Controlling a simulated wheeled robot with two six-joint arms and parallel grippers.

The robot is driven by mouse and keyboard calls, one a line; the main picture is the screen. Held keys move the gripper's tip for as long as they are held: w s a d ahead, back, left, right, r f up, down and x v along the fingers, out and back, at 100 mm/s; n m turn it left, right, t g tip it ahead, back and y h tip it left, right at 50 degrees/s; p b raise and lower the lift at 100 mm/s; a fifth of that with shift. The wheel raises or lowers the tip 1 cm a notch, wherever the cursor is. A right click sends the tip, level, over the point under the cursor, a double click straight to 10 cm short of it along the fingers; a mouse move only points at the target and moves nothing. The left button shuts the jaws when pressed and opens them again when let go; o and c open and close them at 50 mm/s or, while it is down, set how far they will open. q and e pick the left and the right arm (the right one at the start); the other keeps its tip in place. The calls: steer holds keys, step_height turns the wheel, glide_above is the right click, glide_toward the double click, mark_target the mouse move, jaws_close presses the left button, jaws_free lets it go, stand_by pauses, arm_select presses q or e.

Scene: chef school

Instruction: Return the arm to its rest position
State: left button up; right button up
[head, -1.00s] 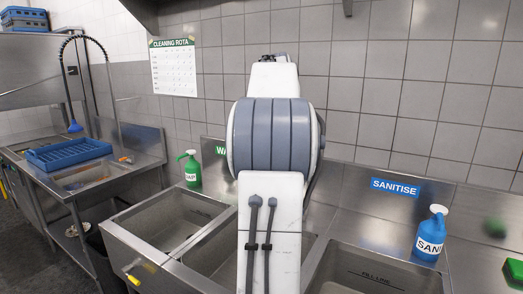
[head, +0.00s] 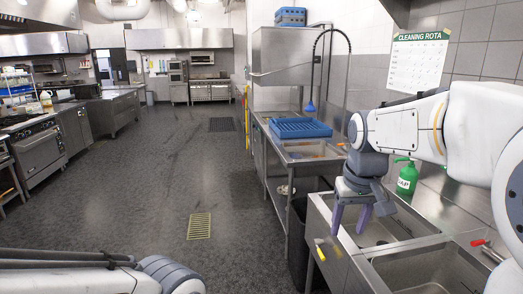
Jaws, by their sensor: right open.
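My right arm (head: 455,125) reaches in from the right edge in the head view, bent over the sinks. My right gripper (head: 349,228) points down with its purple fingers apart and nothing between them. It hangs over the left part of the sink unit, above or near the front rim; its exact height is hard to tell. My left arm (head: 75,280) lies low along the bottom left edge. The left gripper is not in view.
A sink unit (head: 322,212) lies under the right arm. A green soap bottle (head: 406,178) stands behind it. A blue rack (head: 300,128) sits on the steel counter further back. A cleaning rota (head: 418,62) hangs on the wall. The dark floor (head: 150,190) at left is open.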

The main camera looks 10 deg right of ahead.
steer(key=s+a+f+n+y, duration=0.1)
steer(key=s+a+f+n, duration=0.15)
steer(key=a, duration=0.35)
steer(key=s+a+f+n, duration=0.1)
steer(key=s+a+f, duration=0.1)
steer(key=s+a, duration=0.3)
steer(key=s+a+f+n+g, duration=0.2)
steer(key=s+a+f+n, duration=0.2)
steer(key=s, duration=0.9)
steer(key=a+f, duration=0.2)
steer(key=a, duration=0.2)
steer(key=shift+f+y, duration=0.15)
steer(key=shift+y, duration=0.15)
steer(key=shift+s+f+n+g, duration=0.25)
steer(key=shift+s+n+g, duration=0.1)
steer(key=shift+s, duration=0.15)
steer(key=c, duration=0.4)
steer(key=shift+s+f, duration=0.15)
steer(key=shift+s, duration=0.1)
jaws_close()
